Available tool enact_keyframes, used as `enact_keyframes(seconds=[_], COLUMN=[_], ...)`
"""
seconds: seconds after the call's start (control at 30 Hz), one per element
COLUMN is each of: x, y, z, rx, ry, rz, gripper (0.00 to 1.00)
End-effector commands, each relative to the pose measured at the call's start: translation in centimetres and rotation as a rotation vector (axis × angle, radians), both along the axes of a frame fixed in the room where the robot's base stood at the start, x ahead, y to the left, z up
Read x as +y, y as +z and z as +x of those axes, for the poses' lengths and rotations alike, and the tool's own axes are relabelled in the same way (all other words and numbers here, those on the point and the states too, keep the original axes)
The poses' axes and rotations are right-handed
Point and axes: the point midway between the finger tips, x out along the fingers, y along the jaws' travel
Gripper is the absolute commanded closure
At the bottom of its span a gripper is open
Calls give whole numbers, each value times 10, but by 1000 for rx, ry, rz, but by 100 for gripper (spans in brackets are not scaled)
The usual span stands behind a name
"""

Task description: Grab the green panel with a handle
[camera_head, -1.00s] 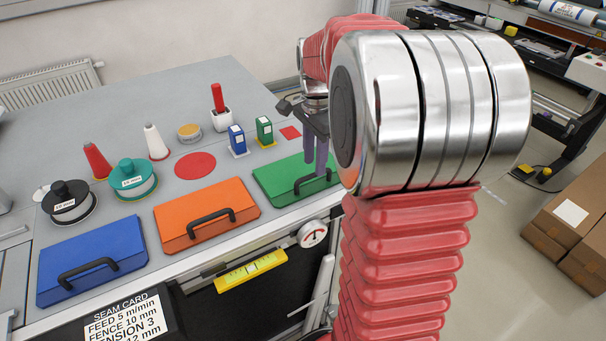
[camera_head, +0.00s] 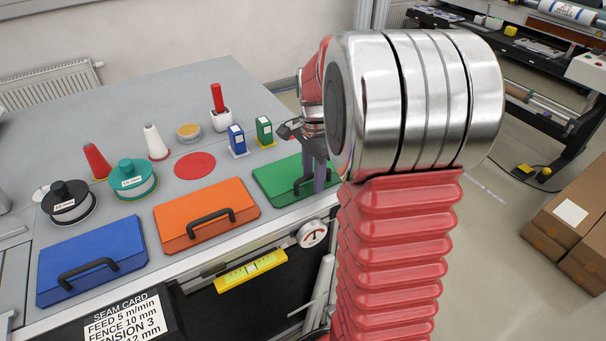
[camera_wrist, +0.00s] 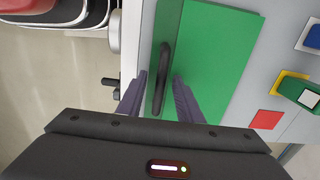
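The green panel (camera_head: 277,183) lies flat at the right end of the row of panels on the grey table, partly hidden by my arm in the head view. It fills the middle of the wrist view (camera_wrist: 221,62). Its black handle (camera_wrist: 161,80) runs along the side near the table edge. My gripper (camera_wrist: 156,85) is open, with one purple-grey finger on each side of the handle. Whether the fingers touch the handle cannot be told. In the head view my gripper (camera_head: 314,185) points down over the handle.
An orange panel (camera_head: 185,211) and a blue panel (camera_head: 75,260) lie to the left. Behind stand a blue box (camera_head: 237,141), a green box (camera_head: 264,131), cones and spools. A dial gauge (camera_head: 312,234) sits on the table's front edge.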

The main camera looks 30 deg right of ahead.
Motion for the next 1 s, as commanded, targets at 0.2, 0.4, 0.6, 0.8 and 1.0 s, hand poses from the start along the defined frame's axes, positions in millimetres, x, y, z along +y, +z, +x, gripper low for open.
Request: enact_keyframes(seconds=[0.2,0.4,0.6,0.8,1.0], x=[0,0,0,0,0], y=[0,0,0,0,0], z=[0,0,0,0,0], rx=[-1,-1,-1,-1,-1], ry=[0,1,1,1,1], rz=[0,0,0,0,0], gripper=[67,67,76,90,100])
